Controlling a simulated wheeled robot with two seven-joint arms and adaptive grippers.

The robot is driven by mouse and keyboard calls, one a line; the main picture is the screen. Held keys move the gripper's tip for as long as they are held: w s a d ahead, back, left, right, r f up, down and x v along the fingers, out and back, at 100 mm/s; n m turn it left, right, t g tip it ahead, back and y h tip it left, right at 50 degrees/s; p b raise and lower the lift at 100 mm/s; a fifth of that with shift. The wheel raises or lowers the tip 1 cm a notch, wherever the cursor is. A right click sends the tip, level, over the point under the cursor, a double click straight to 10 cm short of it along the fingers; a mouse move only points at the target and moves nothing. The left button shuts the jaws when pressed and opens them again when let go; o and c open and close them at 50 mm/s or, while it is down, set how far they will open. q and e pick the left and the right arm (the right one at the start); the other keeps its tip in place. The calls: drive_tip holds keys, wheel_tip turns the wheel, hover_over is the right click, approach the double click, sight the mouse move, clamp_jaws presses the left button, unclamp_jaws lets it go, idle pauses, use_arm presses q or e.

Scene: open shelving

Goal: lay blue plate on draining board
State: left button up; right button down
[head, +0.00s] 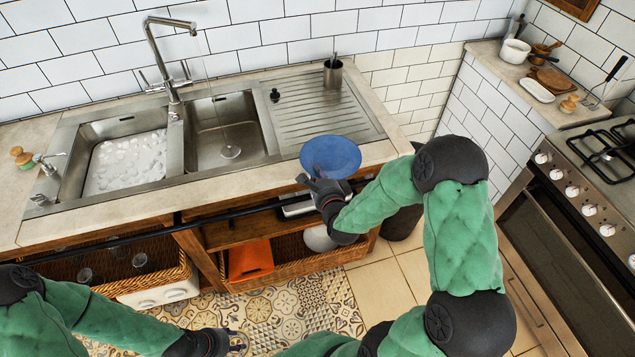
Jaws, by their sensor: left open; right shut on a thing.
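The blue plate (330,156) is round and is held in my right gripper (318,182), which is shut on its near edge. The plate is over the front edge of the counter, near the front right corner of the draining board (318,108). The draining board is ridged metal, to the right of the sink bowls. Whether the plate touches the counter I cannot tell. My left gripper (232,341) is low at the bottom of the view, above the patterned floor, open and apart from the plate; its fingers are partly hard to make out.
A metal utensil cup (333,75) stands at the back right of the draining board. The left sink bowl (127,160) holds suds; the middle bowl (226,128) has running water from the tap (165,55). A dark rail (240,212) runs along the counter front. A stove (590,200) stands right.

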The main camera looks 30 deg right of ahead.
drive_tip(key=shift+w+d+f, duration=0.2)
drive_tip(key=shift+w+f, duration=0.05)
drive_tip(key=shift+f, duration=0.05)
drive_tip(key=shift+w+d+f+b, duration=0.15)
drive_tip(key=shift+f+b, duration=0.3)
drive_tip(key=shift+f, duration=0.45)
drive_tip(key=shift+w+f+b, duration=0.1)
drive_tip(key=shift+f+b, duration=0.3)
drive_tip(key=shift+f, duration=0.5)
drive_tip(key=shift+f, duration=0.1)
drive_tip(key=c, duration=1.7)
unclamp_jaws()
drive_tip(key=shift+f, duration=0.15)
drive_tip(key=o, duration=0.4)
